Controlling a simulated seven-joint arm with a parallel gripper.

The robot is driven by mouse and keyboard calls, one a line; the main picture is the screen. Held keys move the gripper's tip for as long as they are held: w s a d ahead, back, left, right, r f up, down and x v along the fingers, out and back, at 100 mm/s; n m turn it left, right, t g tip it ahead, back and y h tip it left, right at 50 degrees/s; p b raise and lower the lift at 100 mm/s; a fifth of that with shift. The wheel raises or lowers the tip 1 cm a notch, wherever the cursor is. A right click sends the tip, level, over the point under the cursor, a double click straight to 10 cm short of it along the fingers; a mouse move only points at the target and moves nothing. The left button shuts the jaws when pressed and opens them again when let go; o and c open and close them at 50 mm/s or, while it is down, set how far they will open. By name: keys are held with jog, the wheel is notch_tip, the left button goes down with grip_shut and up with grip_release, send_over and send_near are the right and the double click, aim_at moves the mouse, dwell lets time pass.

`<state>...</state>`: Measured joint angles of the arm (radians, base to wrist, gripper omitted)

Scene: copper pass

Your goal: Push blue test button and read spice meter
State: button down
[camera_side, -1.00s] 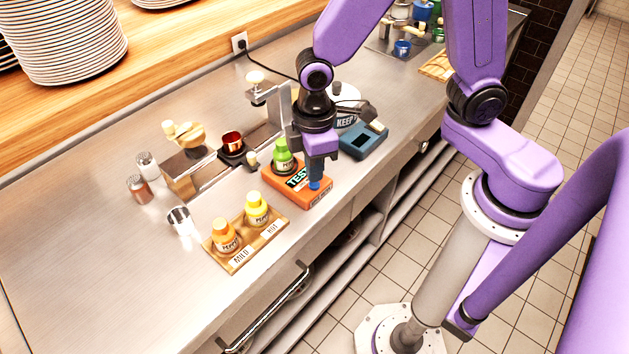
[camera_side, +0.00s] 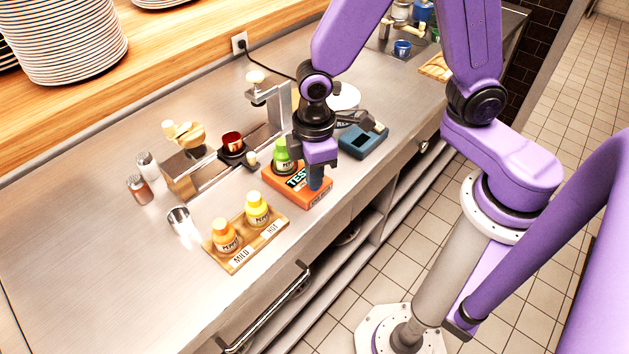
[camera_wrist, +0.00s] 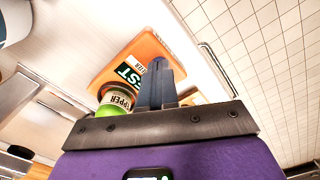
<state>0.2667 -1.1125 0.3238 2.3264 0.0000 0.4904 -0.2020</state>
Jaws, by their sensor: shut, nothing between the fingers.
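An orange test box (camera_side: 285,193) with a "TEST" label sits near the counter's front edge; it also shows in the wrist view (camera_wrist: 118,62). A bottle with a green top (camera_side: 284,158) stands on it, and its "PEPPER" label shows in the wrist view (camera_wrist: 112,98). My gripper (camera_side: 316,187) is shut and empty, pointing down at the right part of the box. Its fingertips (camera_wrist: 157,62) hide the blue button, and I cannot tell how far it is pressed. A blue device with a dark screen (camera_side: 362,140), perhaps the spice meter, stands right of the box; no reading is legible.
A wooden tray (camera_side: 240,264) marked MILD and HOT holds two bottles, orange-topped and yellow-topped. The counter's left front is clear.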

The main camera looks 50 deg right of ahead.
jog(key=shift+f, duration=0.15)
jog(key=shift+r, duration=1.05)
dwell(0.3)
jog(key=shift+r, duration=2.55)
jog(key=s+d+r, duration=0.3)
jog(key=s+d, duration=0.8)
jog(key=s, duration=0.3)
jog(key=shift+s+r+n, duration=0.2)
jog(key=shift+r+n, duration=0.1)
jog(key=shift+r, duration=0.1)
jog(key=shift+d, duration=0.1)
dwell(0.3)
